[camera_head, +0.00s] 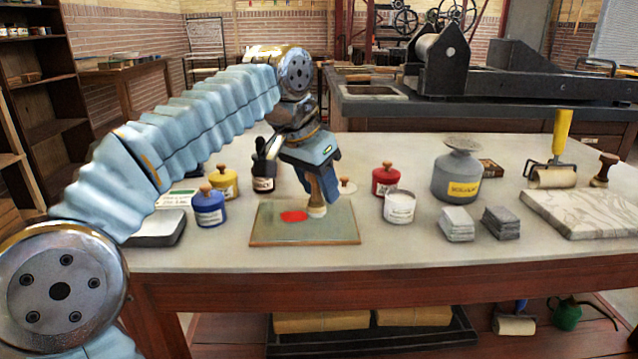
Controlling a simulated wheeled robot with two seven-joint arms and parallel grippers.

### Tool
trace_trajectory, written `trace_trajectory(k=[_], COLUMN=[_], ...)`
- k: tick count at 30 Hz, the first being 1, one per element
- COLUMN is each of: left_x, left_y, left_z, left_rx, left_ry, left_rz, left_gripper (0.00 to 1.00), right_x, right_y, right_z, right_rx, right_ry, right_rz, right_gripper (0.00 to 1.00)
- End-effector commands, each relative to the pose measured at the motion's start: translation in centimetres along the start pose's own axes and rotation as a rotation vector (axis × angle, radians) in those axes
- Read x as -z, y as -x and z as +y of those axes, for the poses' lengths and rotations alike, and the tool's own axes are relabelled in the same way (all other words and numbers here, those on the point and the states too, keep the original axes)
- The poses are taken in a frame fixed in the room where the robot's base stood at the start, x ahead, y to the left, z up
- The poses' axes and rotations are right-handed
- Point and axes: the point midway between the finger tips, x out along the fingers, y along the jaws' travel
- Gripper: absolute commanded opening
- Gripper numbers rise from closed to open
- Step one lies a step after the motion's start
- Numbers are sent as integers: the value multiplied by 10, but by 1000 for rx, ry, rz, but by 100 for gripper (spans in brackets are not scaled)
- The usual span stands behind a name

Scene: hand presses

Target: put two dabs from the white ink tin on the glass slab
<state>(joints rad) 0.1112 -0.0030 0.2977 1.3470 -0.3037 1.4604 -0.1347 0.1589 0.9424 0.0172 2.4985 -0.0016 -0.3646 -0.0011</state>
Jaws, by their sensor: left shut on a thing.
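The glass slab (272,232) is a greenish plate with a brown edge, lying on the table with one red dab (293,216) on it. My left gripper (319,180) is over the slab, shut on a wooden-handled tool (317,208) with a pale lower end. That end is just right of the red dab; I cannot tell whether it touches the glass or what lies under it. The white ink tin (399,208) stands open right of the slab. A white lid with a wooden knob (346,186) lies behind the slab. My right gripper is out of view.
Yellow (223,184) and blue (209,209) tins and a dark jar (263,184) stand left. A red tin (385,180), grey can (456,178), grey stacks (457,225), roller (552,178) and marbled slab (585,213) are right. The table's front strip is clear.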

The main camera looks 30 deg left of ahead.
Motion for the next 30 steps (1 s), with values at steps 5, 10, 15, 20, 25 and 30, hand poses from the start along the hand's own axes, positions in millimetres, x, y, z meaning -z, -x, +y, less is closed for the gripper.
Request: trace_trajectory(k=[5,10,15,20,25,30], left_x=[-1,-2,-2,-3,-3,-3], left_y=[-2,-4,-6,-8,-8,-8], left_z=[0,0,0,0,0,0], left_rx=[0,0,0,0,0,0], left_ry=[0,0,0,0,0,0], left_rz=[1,1,1,1,1,0], left_gripper=[9,9,9,9,9,9], right_x=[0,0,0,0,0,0], right_y=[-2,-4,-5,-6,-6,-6], right_z=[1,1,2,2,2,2], right_rx=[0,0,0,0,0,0], right_ry=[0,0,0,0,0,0], right_rz=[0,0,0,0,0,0], right_gripper=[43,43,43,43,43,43])
